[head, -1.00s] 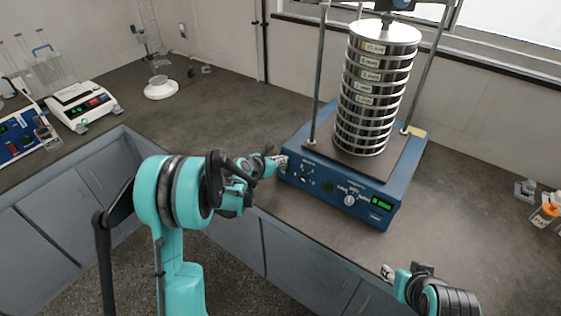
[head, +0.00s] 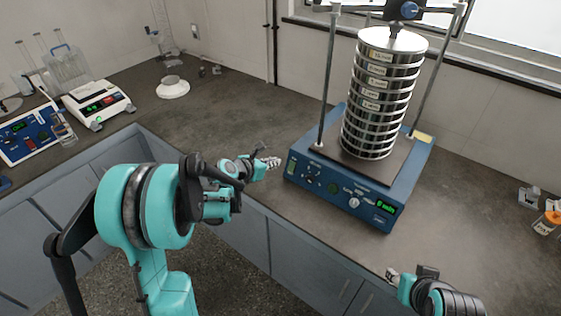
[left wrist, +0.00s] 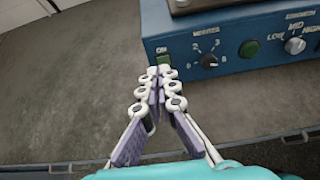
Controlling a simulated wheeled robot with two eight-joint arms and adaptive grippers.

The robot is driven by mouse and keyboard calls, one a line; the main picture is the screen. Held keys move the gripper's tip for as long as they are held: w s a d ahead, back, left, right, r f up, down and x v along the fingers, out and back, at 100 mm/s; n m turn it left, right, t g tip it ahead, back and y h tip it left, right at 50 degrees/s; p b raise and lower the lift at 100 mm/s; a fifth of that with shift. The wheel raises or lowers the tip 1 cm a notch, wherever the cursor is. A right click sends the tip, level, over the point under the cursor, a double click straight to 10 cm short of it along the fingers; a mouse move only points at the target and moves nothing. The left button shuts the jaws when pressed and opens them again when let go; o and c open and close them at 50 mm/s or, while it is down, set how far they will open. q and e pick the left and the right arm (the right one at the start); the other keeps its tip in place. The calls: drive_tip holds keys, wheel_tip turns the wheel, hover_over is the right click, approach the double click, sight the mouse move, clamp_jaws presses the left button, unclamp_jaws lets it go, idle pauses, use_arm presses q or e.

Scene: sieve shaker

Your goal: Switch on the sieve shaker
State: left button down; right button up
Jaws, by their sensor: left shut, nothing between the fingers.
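The blue sieve shaker (head: 372,205) stands on the counter with a tall stack of steel sieves (head: 376,95) clamped on it. Its green display (head: 386,207) is lit. A green switch (head: 291,168) sits at the left end of its front panel. In the left wrist view the switch (left wrist: 163,59) shows just beyond my fingertips, beside a numbered dial (left wrist: 208,60). My left gripper (head: 274,162) is shut and empty, a short gap left of the panel; its fingertips (left wrist: 160,72) point at the switch. My right gripper (head: 391,273) is at the counter's front edge; its opening is unclear.
A white balance-like device (head: 97,103) and a blue instrument (head: 28,135) stand at the left. A white stand (head: 172,90) is at the back. Small bottles (head: 547,222) are at the far right. The counter left of the shaker is clear.

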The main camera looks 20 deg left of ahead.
use_arm(q)
drive_tip(key=shift+s+a+r, duration=0.2)
drive_tip(key=shift+s+r, duration=0.3)
drive_tip(key=shift+r, duration=0.05)
drive_tip(key=shift+s+a+r, duration=0.15)
drive_tip(key=shift+s+r, duration=0.35)
drive_tip(key=s+d+r+m+g+y, duration=0.15)
drive_tip(key=s+d+m, duration=0.25)
drive_tip(key=s+m, duration=0.65)
drive_tip(key=s+d+r+m+g+y, duration=0.1)
drive_tip(key=s+d+r+m+g, duration=0.2)
drive_tip(key=s+m, duration=0.7)
drive_tip(key=s+f+m+y, duration=0.1)
drive_tip(key=s+m, duration=0.8)
drive_tip(key=m, duration=0.2)
drive_tip(key=shift+s+a+f+y, duration=0.15)
drive_tip(key=shift+a+y, duration=0.15)
drive_tip(key=shift+y, duration=0.05)
drive_tip(key=c, duration=2.3)
unclamp_jaws()
drive_tip(key=shift+m+t, duration=0.25)
